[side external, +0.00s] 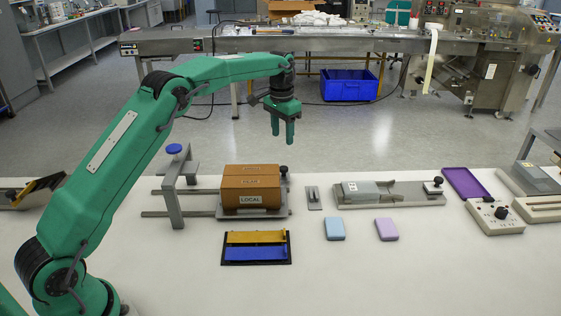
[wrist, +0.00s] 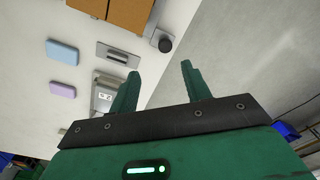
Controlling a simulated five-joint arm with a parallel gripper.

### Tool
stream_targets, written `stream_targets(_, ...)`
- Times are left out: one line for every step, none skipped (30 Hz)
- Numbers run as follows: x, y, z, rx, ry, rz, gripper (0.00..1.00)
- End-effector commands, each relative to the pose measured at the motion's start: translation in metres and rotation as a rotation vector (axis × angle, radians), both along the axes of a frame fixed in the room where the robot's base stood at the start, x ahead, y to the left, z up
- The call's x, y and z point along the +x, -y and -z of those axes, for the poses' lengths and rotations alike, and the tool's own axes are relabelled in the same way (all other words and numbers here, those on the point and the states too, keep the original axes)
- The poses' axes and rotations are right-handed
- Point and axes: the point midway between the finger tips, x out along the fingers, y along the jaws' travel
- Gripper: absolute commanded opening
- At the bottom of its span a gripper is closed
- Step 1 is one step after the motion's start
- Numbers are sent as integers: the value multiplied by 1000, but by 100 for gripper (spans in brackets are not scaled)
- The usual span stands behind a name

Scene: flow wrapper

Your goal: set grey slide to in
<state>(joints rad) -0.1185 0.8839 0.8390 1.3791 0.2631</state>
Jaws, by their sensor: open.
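A grey channel fixture (side external: 410,195) on the right half of the table holds a grey block (side external: 361,190) at its left and a small plate with a black knob (side external: 437,182) at its right. A small grey slotted plate (side external: 314,199) lies left of it; it also shows in the wrist view (wrist: 118,55). I cannot tell which part is the task's grey slide. My gripper (side external: 283,138) is open and empty, pointing down, high beyond the table's back edge. In the wrist view its fingers (wrist: 160,70) are spread with nothing between them.
Brown boxes (side external: 250,188) sit on a railed carriage with a black knob (side external: 283,170). A grey frame with a blue knob (side external: 174,149) stands at left. Blue (side external: 335,229) and purple (side external: 387,229) packs and a yellow-and-blue tray (side external: 256,262) lie in front. The front right table is clear.

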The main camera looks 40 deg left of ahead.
Motion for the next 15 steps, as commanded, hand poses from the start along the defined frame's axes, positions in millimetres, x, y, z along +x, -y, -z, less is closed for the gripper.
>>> stream_targets(5,-2,12,-1,-11,2,48)
stream_targets(7,-4,16,-2,-16,3,48)
stream_targets(9,-5,23,-3,-23,5,48)
stream_targets(11,-6,26,-2,-25,6,48)
stream_targets(12,-6,30,-4,-29,7,48)
stream_targets(13,-7,33,-3,-31,9,48)
stream_targets(14,-8,36,-4,-34,10,48)
stream_targets(14,-8,38,-4,-37,11,48)
stream_targets(15,-9,39,-4,-38,12,48)
stream_targets(15,-9,40,-4,-38,12,48)
stream_targets(16,-9,41,-4,-39,12,48)
stream_targets(16,-9,41,-5,-40,12,48)
stream_targets(16,-9,41,-5,-40,12,48)
stream_targets(16,-9,41,-5,-40,12,48)
stream_targets(16,-9,41,-5,-40,12,48)
